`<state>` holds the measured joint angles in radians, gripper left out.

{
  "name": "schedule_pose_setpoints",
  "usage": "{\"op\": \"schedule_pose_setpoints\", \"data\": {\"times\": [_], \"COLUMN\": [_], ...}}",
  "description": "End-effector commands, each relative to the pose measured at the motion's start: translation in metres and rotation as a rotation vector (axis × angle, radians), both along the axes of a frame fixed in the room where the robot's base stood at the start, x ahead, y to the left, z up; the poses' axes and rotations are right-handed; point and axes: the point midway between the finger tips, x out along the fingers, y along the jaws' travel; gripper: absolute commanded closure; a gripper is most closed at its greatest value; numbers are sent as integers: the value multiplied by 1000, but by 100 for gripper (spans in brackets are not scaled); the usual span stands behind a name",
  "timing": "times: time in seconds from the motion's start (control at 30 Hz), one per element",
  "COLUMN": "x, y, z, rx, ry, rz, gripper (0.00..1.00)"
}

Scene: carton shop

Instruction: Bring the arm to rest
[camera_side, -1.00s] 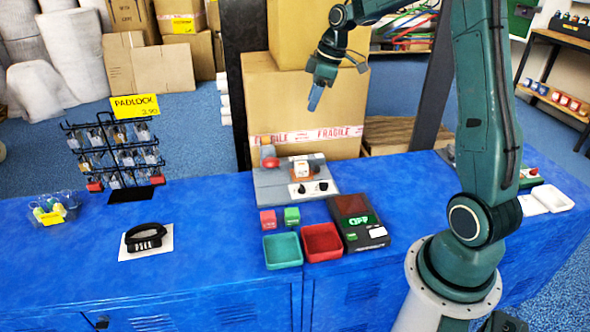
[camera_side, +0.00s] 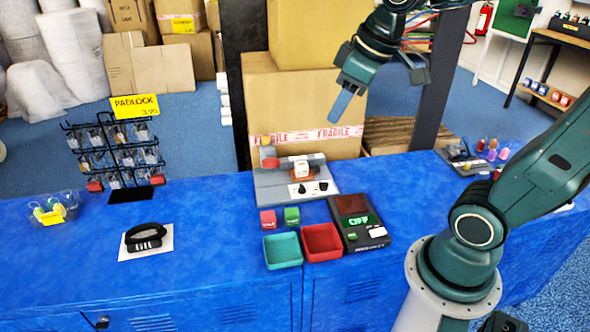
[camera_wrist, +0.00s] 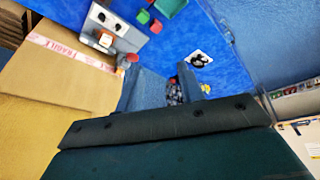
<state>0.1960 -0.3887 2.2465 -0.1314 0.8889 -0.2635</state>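My gripper (camera_side: 345,106) hangs in the air above and behind the blue bench (camera_side: 215,260), in front of the large cartons in the side view. A pale blue finger points down from it. In the wrist view the two fingers of my gripper (camera_wrist: 171,78) stand apart with a gap between them, and nothing is held. My arm reaches up from its base at the right, and its upper part leaves the top of the side picture.
On the bench stand a padlock rack (camera_side: 113,155), a grey fixture (camera_side: 275,186), a teal tray (camera_side: 282,251), a red tray (camera_side: 322,243) and a black device (camera_side: 360,225) reading OFF. Bench space between strap and trays is clear.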

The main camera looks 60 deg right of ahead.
Motion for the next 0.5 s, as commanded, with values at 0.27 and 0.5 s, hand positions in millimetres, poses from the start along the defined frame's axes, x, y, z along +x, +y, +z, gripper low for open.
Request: {"op": "schedule_pose_setpoints", "data": {"times": [0.27, 0.5], "x": [-56, -86], "y": [22, 28], "z": [-7, -18], "rx": [34, 65], "ry": [-55, -85], "rz": [-91, -154], "gripper": [62, 62]}}
